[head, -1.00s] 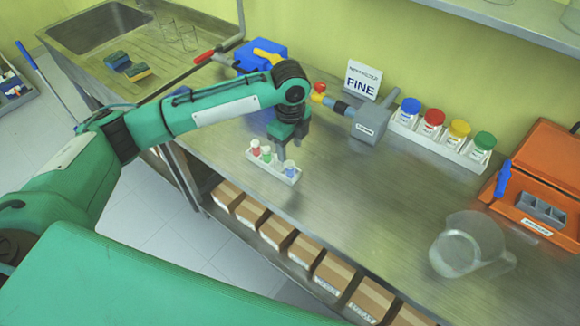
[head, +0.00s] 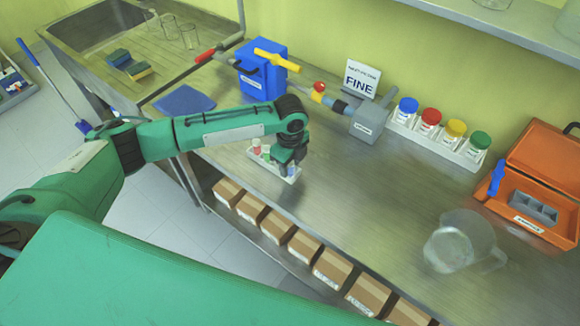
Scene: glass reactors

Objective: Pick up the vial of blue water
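A small white rack (head: 264,163) holds several vials on the metal bench. A vial with red contents (head: 257,147) stands at its left end, and a vial with green contents shows partly beside it. The vial of blue water (head: 292,170) is at the right end, mostly hidden by my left gripper (head: 287,165). That gripper points down over the right end of the rack, with its fingers around or just in front of the blue vial. I cannot tell whether the fingers are closed on it. My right gripper is not in view.
Behind stand a blue box (head: 262,75), a grey device (head: 370,122), a FINE sign (head: 361,78) and jars with coloured lids (head: 431,122). To the right are a glass beaker (head: 462,243) and an open orange case (head: 535,185). The bench's front edge is close to the rack.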

